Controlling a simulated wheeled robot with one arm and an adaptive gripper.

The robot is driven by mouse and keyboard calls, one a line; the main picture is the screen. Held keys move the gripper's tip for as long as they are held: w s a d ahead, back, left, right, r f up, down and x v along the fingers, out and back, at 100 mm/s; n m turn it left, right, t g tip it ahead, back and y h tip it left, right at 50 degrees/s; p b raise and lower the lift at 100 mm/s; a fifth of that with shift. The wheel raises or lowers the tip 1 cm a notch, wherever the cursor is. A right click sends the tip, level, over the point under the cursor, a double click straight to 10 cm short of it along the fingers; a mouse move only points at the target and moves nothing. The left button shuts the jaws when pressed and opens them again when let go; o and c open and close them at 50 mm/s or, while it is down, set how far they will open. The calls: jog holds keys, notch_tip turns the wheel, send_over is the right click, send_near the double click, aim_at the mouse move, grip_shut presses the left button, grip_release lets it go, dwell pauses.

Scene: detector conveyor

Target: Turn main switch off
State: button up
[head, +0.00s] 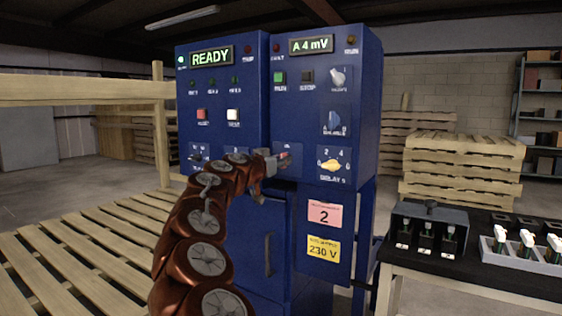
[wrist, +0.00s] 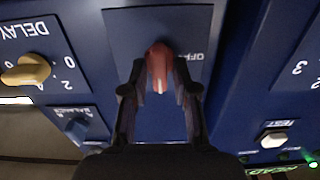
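The main switch is a red knob (wrist: 160,62) on a blue plate of the cabinet. A pale line on it points down in the wrist view, where the panel appears upside down. The word OFF, partly hidden, is printed just right of the knob there. My gripper (wrist: 160,72) reaches up to the knob, with one finger on each side of it. I cannot tell whether the fingers touch it. In the head view, my gripper (head: 270,164) is at the middle of the cabinet front, and a bit of the red knob (head: 284,158) shows beside it.
A yellow DELAY knob (head: 330,165) is to the right of the switch. A TEST button (wrist: 272,138) shows in the wrist view. The READY display (head: 210,57) is lit. A black table (head: 480,255) with devices stands right; a slatted wooden platform (head: 80,255) lies left.

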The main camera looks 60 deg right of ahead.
grip_shut()
jog(key=shift+n, duration=0.4)
jog(key=n+p, duration=0.4)
jog(key=n, duration=0.4)
jog(key=n+p, duration=0.5)
jog(key=n, duration=0.4)
jog(key=shift+w+f, duration=0.15)
jog(key=shift+p, duration=0.3)
jog(key=shift+o, duration=1.9)
grip_release()
jog(key=shift+d+f, duration=0.1)
jog(key=shift+d, duration=0.05)
